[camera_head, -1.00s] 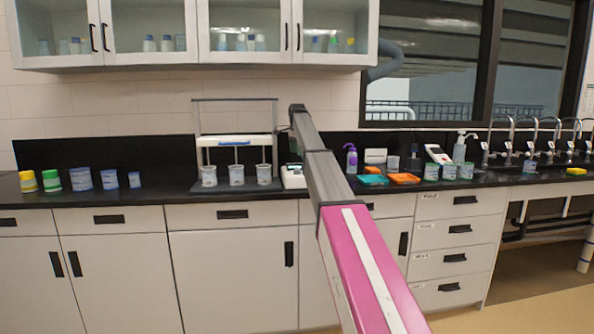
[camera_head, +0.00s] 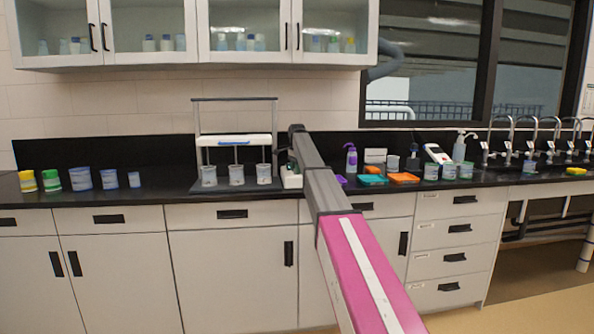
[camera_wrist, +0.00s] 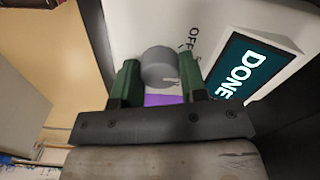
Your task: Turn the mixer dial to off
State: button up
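The mixer dial (camera_wrist: 160,66) is a round grey knob on a white panel in the wrist view. Dark "OFF" lettering (camera_wrist: 191,38) is printed beside it, and a dark screen (camera_wrist: 238,69) to its right reads "DONE". My gripper (camera_wrist: 158,64) is open, with its green fingertips on either side of the dial; I cannot tell whether they touch it. The dial's pointing direction is unclear. In the head view the white control box (camera_head: 290,180) is mostly hidden behind my arm, beside the mixer stand (camera_head: 237,141) with three jars under it.
A purple item (camera_head: 341,179), a teal tray (camera_head: 372,179) and an orange tray (camera_head: 404,178) lie right of my arm on the black counter. Several jars stand farther right, before the taps (camera_head: 510,135). Coloured tubs (camera_head: 81,179) stand at the left, with bare counter before the stand.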

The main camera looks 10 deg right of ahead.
jog(key=shift+c, duration=0.9)
jog(key=shift+n, duration=0.3)
jog(key=n, duration=0.9)
jog(key=shift+n, duration=0.3)
jog(key=o, duration=0.9)
jog(key=shift+r, duration=0.15)
